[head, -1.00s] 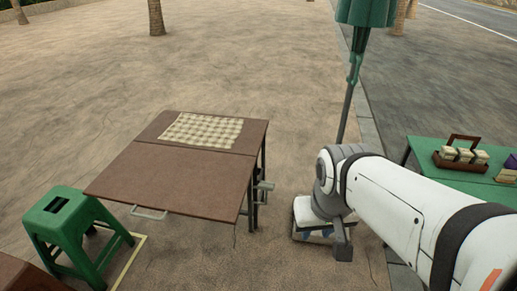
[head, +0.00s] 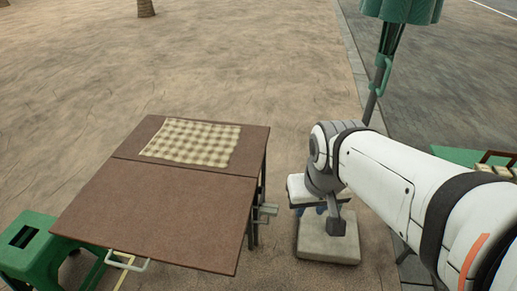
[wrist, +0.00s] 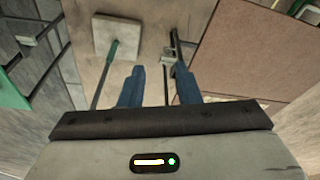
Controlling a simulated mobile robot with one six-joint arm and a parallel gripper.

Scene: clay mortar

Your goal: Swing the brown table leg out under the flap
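The brown folding table has a main top (head: 170,128) and a near flap (head: 160,205), which looks level with it. Thin dark legs (head: 251,232) show at its right side; which one swings is unclear. A grey bracket (head: 266,210) sticks out there. My gripper (head: 310,211) is right of the table, apart from it. In the wrist view, my gripper (wrist: 159,70) is open, its two blue fingers apart. A dark bar (wrist: 166,88) shows between them, apparently beyond them, and the bracket (wrist: 169,57) is just past the tips. The tabletop (wrist: 250,50) is at right.
A checked cloth (head: 192,140) lies on the far half. A green stool (head: 32,245) stands near the left front corner. A square umbrella base (head: 328,246) is on the ground below my gripper. A green table (head: 463,157) is at right.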

